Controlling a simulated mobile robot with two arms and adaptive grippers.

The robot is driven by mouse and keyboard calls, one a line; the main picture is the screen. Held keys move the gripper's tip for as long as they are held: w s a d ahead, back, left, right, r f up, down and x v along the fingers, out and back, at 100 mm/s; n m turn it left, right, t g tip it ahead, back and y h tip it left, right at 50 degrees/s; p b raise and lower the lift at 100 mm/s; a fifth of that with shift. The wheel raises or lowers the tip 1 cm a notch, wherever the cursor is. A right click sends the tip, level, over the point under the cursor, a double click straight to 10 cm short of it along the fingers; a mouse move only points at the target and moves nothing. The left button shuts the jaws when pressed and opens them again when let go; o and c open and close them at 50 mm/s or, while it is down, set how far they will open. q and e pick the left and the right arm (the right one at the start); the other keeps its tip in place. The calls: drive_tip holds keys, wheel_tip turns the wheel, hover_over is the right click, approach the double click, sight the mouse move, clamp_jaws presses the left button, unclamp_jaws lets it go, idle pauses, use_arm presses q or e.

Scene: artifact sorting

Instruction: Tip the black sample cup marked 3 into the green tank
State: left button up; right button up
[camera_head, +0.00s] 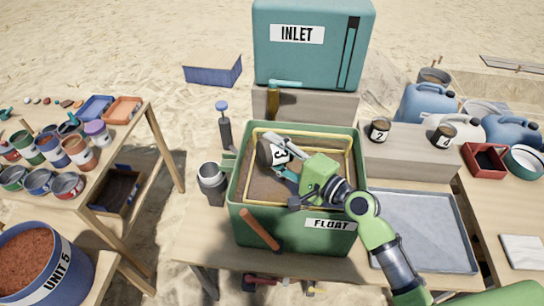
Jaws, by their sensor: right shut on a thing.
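The black sample cup marked 3 (265,153) is tilted over the open top of the green tank (243,224), its white label turned sideways. My right gripper (281,160) is shut on the cup. My right arm reaches in from the lower right, across the tank's right side. The tank is labelled FLOAT and has a yellow inner frame with brown content inside. The cup's mouth is turned away, so I cannot tell what is in it or whether anything is falling out. My left gripper is not in view.
Two more dark cups, marked 2 (379,131) and 4 (444,136), stand on a grey block right of the tank. A teal INLET box (312,55) stands behind. A grey tray (424,230) lies empty at right. An orange-handled tool (260,230) leans on the tank front.

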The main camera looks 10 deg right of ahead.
drive_tip(key=shift+w+d+r+m+t+y+b, duration=0.1)
drive_tip(key=shift+d+r+m+t+y+b, duration=0.2)
drive_tip(key=shift+m+b, duration=0.55)
drive_tip(key=shift+w+d+r+m+t+y+b, duration=0.1)
drive_tip(key=shift+d+r+m+t+b, duration=0.2)
drive_tip(key=shift+m+b, duration=0.55)
wheel_tip(320, 180, up, 3)
drive_tip(key=n+g+h+p, duration=0.1)
drive_tip(key=n+p, duration=0.2)
drive_tip(key=p, duration=0.4)
drive_tip(key=n+h+p, duration=0.2)
drive_tip(key=n+p, duration=0.2)
drive_tip(key=p, duration=0.3)
drive_tip(key=n+g+h+p, duration=0.1)
drive_tip(key=n+p, duration=0.2)
drive_tip(key=p, duration=0.4)
drive_tip(key=shift+s+r+n+g+h, duration=0.1)
drive_tip(key=shift+r+n+g+h, duration=0.05)
drive_tip(key=shift+n+g+h, duration=0.2)
drive_tip(key=shift+n+h, duration=0.35)
drive_tip(key=n+h, duration=0.2)
drive_tip(key=n, duration=0.1)
drive_tip(key=shift+r, duration=0.3)
drive_tip(key=n+h, duration=0.1)
drive_tip(key=r+n+t+h, duration=0.1)
drive_tip(key=shift+n, duration=0.4)
